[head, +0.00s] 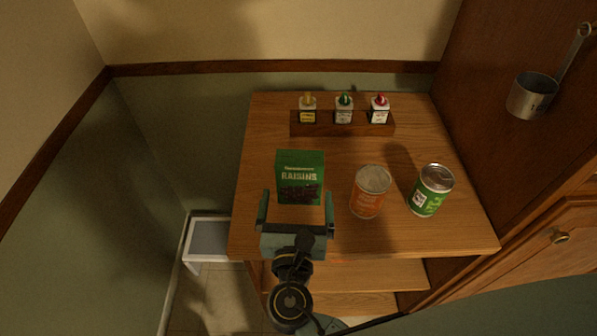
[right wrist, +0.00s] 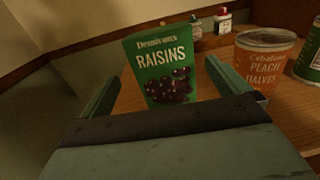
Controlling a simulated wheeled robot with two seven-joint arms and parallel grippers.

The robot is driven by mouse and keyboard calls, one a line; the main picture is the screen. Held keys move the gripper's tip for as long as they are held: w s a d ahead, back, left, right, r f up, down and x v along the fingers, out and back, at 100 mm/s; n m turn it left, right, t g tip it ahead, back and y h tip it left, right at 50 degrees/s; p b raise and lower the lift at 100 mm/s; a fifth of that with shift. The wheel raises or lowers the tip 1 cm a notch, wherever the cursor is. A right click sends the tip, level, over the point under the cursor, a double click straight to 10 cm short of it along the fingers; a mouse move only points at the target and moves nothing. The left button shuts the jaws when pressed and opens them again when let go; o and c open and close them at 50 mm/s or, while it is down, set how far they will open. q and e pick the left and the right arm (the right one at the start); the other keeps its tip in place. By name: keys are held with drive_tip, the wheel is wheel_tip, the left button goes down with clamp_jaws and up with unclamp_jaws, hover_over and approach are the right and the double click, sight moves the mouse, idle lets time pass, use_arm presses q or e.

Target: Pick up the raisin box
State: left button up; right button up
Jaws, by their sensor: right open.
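The green raisin box (head: 300,176) stands upright on the wooden counter (head: 270,125), left of two cans. My right gripper (head: 297,204) is open at the near side of the box. In the right wrist view the box (right wrist: 162,62) stands ahead between the two spread fingers (right wrist: 160,88), its printed front facing me. I cannot tell whether the fingertips reach past its front face. The bottom of the box is hidden behind my gripper. My left gripper is not in view.
A peach can (head: 370,191) stands close to the right of the box, with a green can (head: 430,190) beyond it. A wooden rack (head: 326,128) with three small bottles is at the back. A metal cup (head: 532,95) hangs at the right. The counter's left edge is near the box.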

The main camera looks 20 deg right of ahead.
sight(299, 177)
drive_tip(key=x, duration=0.2)
drive_tip(key=shift+w+d, duration=0.15)
drive_tip(key=shift+w, duration=0.25)
drive_tip(key=shift+w+d, duration=0.1)
drive_tip(key=shift+w, duration=0.15)
drive_tip(key=shift+w+d+r+p, duration=0.1)
drive_tip(key=shift+w+d+p, duration=0.2)
drive_tip(key=shift+w, duration=0.35)
drive_tip(key=x, duration=0.3)
drive_tip(key=shift+w+d, duration=0.1)
drive_tip(key=shift+w, duration=0.35)
drive_tip(key=shift+c, duration=0.8)
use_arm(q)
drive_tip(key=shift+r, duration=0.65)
use_arm(e)
drive_tip(key=c, duration=0.7)
